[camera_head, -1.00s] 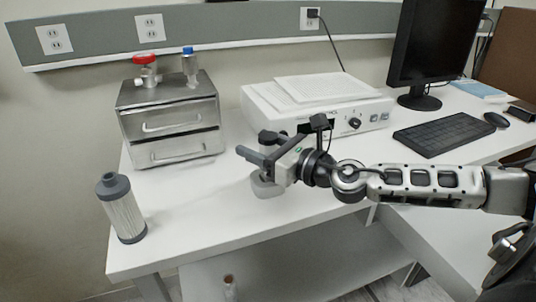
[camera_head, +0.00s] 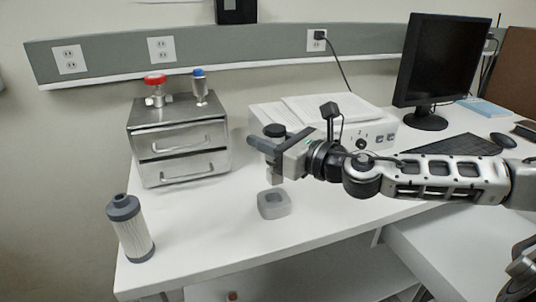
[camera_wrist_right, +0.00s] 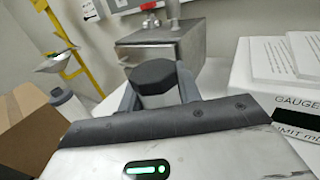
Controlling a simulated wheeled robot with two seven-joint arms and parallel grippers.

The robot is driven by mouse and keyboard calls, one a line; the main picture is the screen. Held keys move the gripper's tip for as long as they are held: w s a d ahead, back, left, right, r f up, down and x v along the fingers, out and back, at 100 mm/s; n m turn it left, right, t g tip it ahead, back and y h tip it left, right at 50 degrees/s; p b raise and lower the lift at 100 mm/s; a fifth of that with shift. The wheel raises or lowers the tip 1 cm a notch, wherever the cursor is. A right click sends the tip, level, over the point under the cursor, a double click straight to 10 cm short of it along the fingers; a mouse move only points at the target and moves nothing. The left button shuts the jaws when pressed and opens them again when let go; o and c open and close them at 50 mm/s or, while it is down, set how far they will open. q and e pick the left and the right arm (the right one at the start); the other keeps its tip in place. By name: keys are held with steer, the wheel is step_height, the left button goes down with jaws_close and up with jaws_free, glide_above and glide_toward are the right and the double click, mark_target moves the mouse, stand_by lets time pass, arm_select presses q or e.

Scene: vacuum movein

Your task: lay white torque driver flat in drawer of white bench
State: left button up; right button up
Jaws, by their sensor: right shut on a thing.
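My right gripper (camera_head: 268,152) is shut on the white torque driver, which stands upright. Its dark faceted cap shows above the fingers in the head view (camera_head: 274,130) and between the fingers in the right wrist view (camera_wrist_right: 154,76). Its pale lower end shows below the fingers, just above a small grey holder (camera_head: 273,211) on the white bench (camera_head: 215,235). The fingers hide the driver's middle. My left gripper is not in view.
A steel two-drawer cabinet (camera_head: 181,165), both drawers shut, stands at the back left with two valve-topped fittings on it. A filter cylinder (camera_head: 133,235) stands at the front left edge. A white gauge unit (camera_head: 380,134), monitor (camera_head: 437,65) and keyboard (camera_head: 455,147) are behind and right.

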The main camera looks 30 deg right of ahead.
step_height(320, 180, up, 4)
steer(key=shift+r+p, duration=0.1)
steer(key=shift+p, duration=0.6)
steer(key=shift+r+p, duration=1)
steer(key=shift+r, duration=1.15)
